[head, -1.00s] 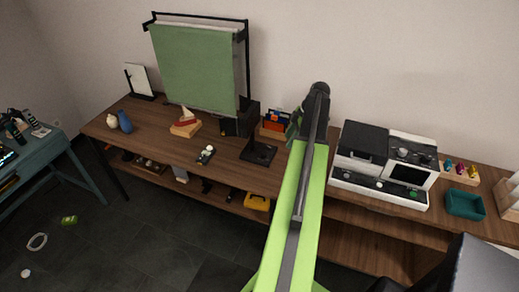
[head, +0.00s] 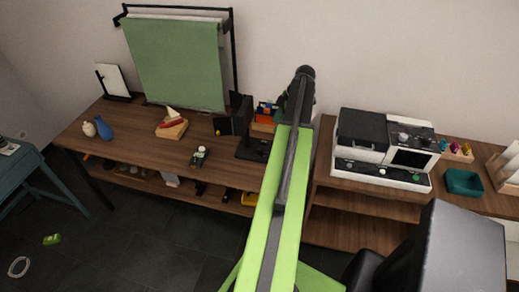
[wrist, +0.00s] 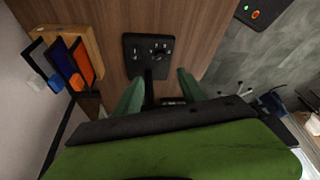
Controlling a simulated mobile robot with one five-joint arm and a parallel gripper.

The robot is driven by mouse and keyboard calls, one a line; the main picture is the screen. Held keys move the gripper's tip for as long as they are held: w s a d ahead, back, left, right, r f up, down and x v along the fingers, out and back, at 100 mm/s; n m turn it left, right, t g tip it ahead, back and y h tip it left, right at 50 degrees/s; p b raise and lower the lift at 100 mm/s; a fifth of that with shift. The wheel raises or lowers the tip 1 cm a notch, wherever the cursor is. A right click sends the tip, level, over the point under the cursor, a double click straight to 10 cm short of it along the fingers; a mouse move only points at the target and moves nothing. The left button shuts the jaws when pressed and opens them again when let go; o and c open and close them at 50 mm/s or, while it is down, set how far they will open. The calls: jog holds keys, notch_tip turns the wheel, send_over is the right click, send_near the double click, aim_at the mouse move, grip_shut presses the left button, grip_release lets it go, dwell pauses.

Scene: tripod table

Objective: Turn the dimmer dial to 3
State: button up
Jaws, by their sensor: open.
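A black dimmer plate (wrist: 149,52) lies on the wooden table in the wrist view, at the upper middle. It carries a small dark round dial (wrist: 158,50) with pale marks around it; the numbers are too small to read. My gripper (wrist: 160,92) shows two green fingers spread apart, with nothing held between them. The plate lies beyond the fingertips, apart from them. A dark upright bar stands between the fingers. In the head view, a black plate (head: 252,151) is seen at the foot of a dark post, and my arm hides most of my gripper.
An organiser with blue and orange pieces (wrist: 72,60) stands left of the plate in the wrist view. A black box with red and green buttons (wrist: 258,12) is at upper right. A white machine (head: 383,150) stands right of my arm. The left tabletop has free room.

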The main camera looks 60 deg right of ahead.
aim_at(261, 150)
jog(key=b+x, duration=1.4)
jog(key=x, duration=0.2)
jog(key=shift+w+a+f, duration=0.1)
jog(key=shift+f, duration=0.05)
grip_shut()
